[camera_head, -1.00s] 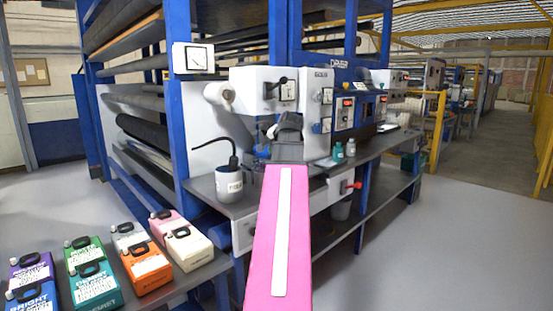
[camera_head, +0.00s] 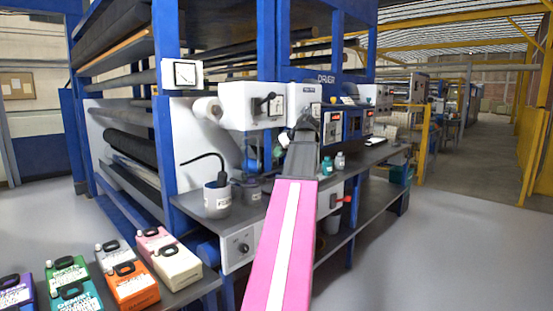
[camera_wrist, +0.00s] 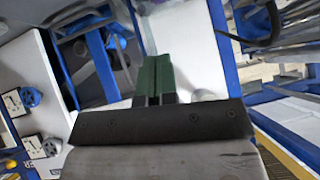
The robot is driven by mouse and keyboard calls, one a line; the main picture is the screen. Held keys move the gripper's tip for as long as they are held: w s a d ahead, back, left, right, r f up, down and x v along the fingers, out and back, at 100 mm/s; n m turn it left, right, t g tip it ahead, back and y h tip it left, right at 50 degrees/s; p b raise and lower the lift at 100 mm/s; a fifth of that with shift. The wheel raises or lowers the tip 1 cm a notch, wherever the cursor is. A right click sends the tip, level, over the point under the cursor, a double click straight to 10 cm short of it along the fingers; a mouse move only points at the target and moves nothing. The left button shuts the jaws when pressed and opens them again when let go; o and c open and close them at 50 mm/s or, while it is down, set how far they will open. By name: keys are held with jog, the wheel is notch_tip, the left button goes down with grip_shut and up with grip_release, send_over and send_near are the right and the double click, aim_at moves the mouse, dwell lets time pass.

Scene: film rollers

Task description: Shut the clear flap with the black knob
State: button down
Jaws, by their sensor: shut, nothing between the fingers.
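I cannot clearly make out the clear flap in either view. My gripper (camera_head: 304,126) is at the end of my pink arm, in front of the grey machine housing (camera_head: 237,108) in the head view. A black handle or knob (camera_head: 265,102) sits on that housing, left of my gripper; I cannot tell whether it belongs to the flap. In the wrist view the green fingers of my gripper (camera_wrist: 157,65) are pressed together, with nothing between them. My gripper and wrist hide part of the machine front.
A bench (camera_head: 267,209) runs under the machine, carrying a grey pot (camera_head: 217,202) with a black cable and small bottles (camera_head: 340,161). Several coloured jugs (camera_head: 170,260) stand at lower left. Blue posts (camera_head: 166,110) frame the rollers. The floor at right is clear.

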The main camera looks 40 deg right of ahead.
send_over(265, 180)
notch_tip(265, 180, down, 6)
jog(key=r, duration=0.1)
jog(key=shift+s+f, duration=0.2)
jog(key=shift+f, duration=0.9)
jog(key=shift+s+f, duration=0.2)
jog(key=shift+f, duration=0.9)
jog(key=shift+s+d+f, duration=0.1)
jog(key=shift+s+f, duration=0.15)
jog(key=shift+f, duration=0.3)
jog(key=shift+s+f, duration=0.25)
jog(key=shift+f, duration=0.3)
